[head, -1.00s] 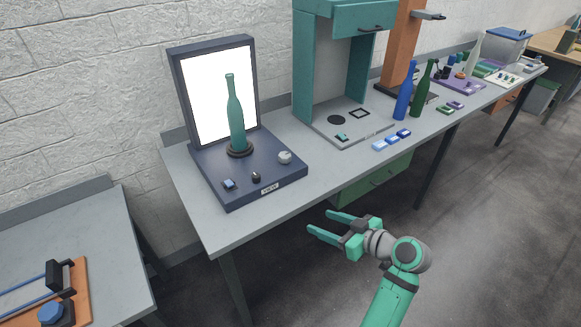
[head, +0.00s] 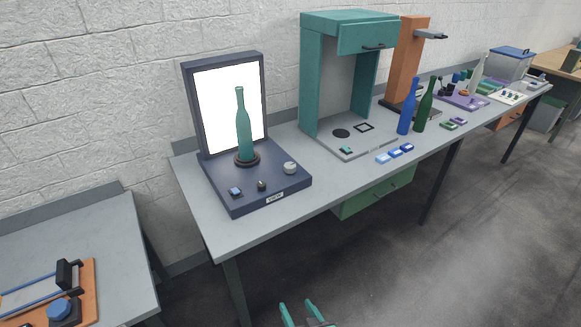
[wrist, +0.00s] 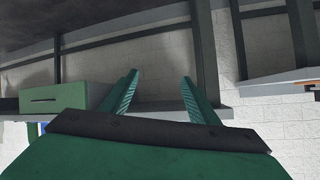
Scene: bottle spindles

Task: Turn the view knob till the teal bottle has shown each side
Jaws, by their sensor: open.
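The teal bottle (head: 243,128) stands upright on a dark round spindle (head: 247,159) in front of a lit white panel (head: 213,105). The spindle sits on a dark blue base (head: 228,198) with a label reading "VIEW" on its front edge. My gripper (head: 302,312) is open and empty, low at the bottom edge of the head view, below the table and away from the knobs. Its two fingers (wrist: 158,95) show apart in the wrist view.
The long grey table (head: 200,219) also holds a teal booth (head: 312,85), a blue bottle (head: 407,107), a dark green bottle (head: 425,105) and blue blocks (head: 395,154). A green drawer (head: 375,190) hangs under it. Floor in front is clear.

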